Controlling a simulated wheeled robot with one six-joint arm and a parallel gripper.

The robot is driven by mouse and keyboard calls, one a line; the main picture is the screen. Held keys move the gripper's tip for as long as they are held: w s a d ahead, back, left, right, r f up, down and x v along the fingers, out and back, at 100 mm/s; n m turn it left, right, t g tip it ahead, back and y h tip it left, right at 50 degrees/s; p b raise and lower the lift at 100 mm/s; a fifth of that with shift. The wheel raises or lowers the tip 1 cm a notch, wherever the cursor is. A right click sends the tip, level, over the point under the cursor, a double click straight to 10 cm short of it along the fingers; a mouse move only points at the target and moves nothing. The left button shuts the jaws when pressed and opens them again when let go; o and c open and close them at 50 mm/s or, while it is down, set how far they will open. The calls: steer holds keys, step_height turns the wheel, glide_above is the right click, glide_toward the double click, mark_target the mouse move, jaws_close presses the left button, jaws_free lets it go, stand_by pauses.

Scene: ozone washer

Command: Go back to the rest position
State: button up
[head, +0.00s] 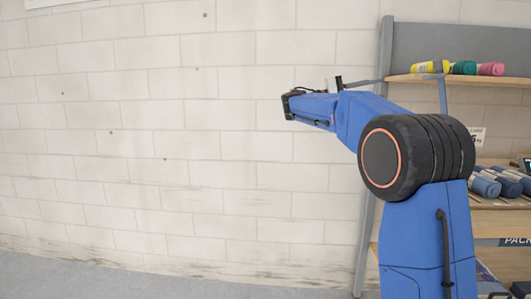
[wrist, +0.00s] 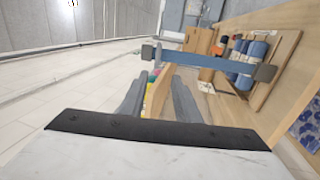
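My gripper (wrist: 156,88) shows in the wrist view as two grey fingers standing apart, with a gap between them and nothing held in it. Coloured rolls show beyond the gap, at a distance. In the head view my blue arm is raised and bent to the left in front of a white brick wall. The fingers cannot be made out clearly there.
A shelf unit (head: 386,75) stands at the right in the head view, partly behind my arm. Its top shelf holds yellow, green and pink rolls (head: 462,68). Blue rolls (head: 485,186) lie lower down. The wall side (head: 150,150) at the left is free.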

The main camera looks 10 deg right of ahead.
steer(key=s+f+n+t+y, duration=0.5)
steer(key=s+f+t+y, duration=0.3)
steer(key=s+f, duration=1.2)
steer(key=s+a+f+y, duration=0.4)
steer(key=s+a+f, duration=0.2)
steer(key=f, duration=0.3)
steer(key=s+a+f+m+t+y, duration=0.1)
steer(key=s+a+f+y, duration=0.2)
steer(key=s+a+f, duration=0.3)
steer(key=s+a+f+t+y, duration=0.1)
steer(key=s+a+f+y, duration=0.3)
steer(key=f, duration=0.8)
steer(key=s+a, duration=0.2)
steer(key=a, duration=0.2)
steer(key=shift+s+f+m+y, duration=0.15)
steer(key=shift+f+m+y, duration=0.15)
steer(key=shift+m, duration=0.1)
steer(key=shift+r, duration=0.1)
